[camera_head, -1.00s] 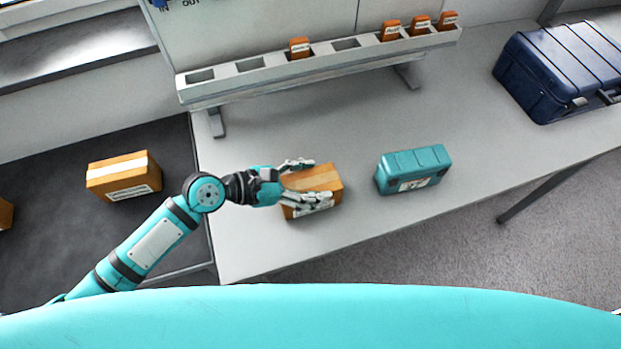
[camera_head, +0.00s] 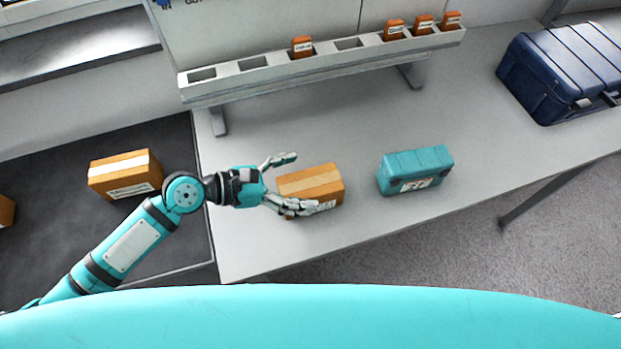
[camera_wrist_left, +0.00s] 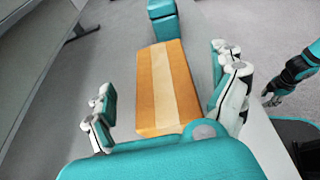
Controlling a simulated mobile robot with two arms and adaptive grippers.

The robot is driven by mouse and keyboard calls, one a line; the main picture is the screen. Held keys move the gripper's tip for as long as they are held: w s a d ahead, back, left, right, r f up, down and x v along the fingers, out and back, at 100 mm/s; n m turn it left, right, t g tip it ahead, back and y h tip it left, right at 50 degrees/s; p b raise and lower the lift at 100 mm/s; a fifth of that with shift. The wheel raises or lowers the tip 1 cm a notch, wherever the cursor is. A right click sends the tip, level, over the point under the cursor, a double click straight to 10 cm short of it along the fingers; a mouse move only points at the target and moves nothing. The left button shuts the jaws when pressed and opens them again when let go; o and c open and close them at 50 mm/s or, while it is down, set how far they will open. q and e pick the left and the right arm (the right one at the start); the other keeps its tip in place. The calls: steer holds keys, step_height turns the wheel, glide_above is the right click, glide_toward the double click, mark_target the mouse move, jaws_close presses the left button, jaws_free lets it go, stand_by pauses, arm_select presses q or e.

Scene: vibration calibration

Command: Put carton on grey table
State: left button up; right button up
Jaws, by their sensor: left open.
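The orange-brown carton (camera_head: 318,181) with a pale tape strip rests on the grey table (camera_head: 300,240), near its left end. My left gripper (camera_head: 302,183) is open at the carton's left end. One finger is spread away behind the carton, and the other fingers lie along its front side, hiding part of it. In the left wrist view the carton (camera_wrist_left: 166,85) lies between the spread fingers (camera_wrist_left: 166,78). My right gripper (camera_wrist_left: 273,97) shows small at the right of that view; its opening cannot be told.
A teal case (camera_head: 415,169) stands right of the carton, and a dark blue case (camera_head: 565,70) at the far right. A slotted rack (camera_head: 320,66) with several orange boxes stands behind. Another carton (camera_head: 125,175) sits on the dark surface at left.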

arm_select(q)
steer(key=b+v, duration=0.1)
steer(key=v, duration=0.7)
steer(key=shift+a, duration=0.2)
